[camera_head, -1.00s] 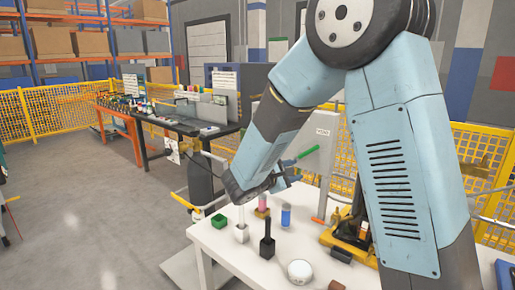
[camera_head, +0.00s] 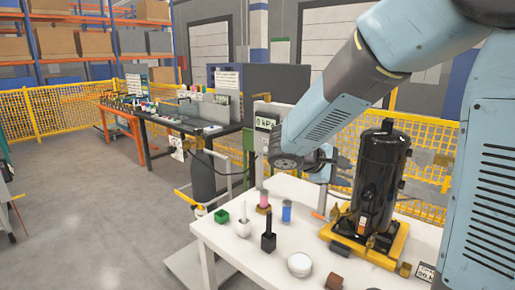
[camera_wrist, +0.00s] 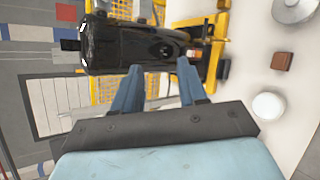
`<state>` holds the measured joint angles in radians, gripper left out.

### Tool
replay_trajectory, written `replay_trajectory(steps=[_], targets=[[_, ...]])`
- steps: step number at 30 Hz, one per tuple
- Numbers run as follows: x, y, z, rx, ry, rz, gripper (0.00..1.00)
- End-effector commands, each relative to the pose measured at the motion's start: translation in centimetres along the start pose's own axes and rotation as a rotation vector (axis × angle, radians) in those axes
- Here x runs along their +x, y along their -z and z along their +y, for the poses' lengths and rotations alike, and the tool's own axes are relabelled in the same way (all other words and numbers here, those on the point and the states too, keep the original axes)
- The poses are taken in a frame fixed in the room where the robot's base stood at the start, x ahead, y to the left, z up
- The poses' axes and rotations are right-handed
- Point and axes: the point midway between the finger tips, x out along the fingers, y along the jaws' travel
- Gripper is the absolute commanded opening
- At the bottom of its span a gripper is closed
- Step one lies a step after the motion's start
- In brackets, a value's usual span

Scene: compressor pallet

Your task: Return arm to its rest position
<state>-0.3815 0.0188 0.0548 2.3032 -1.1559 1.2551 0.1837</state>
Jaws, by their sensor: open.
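My gripper (camera_wrist: 157,80) is open and empty, with its two blue fingers spread apart in the wrist view. In the head view my arm reaches over the white table (camera_head: 235,258) from the upper right, and its wrist hangs above the back of the table. The black compressor (camera_head: 381,185) stands upright on a yellow pallet (camera_head: 375,246) to the right of my gripper. In the wrist view the compressor (camera_wrist: 130,46) appears beyond the fingertips. I cannot tell the exact gap. The fingers are small and partly hidden in the head view.
A dark workbench (camera_head: 185,123) and yellow fencing (camera_head: 50,112) lie behind. The floor at left is clear.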

Motion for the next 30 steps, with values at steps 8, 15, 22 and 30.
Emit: replay_trajectory(steps=[8, 15, 22, 30], targets=[[-0.1, -7.6, -2.7, 0.252, 0.286, 0.043, 0.42], [-1.8, -11.9, -5.4, 0.485, 0.501, 0.130, 0.42], [-4.2, -14.7, -7.4, 0.722, 0.676, 0.248, 0.42], [-7.5, -16.6, -8.5, 0.978, 0.819, 0.407, 0.42]])
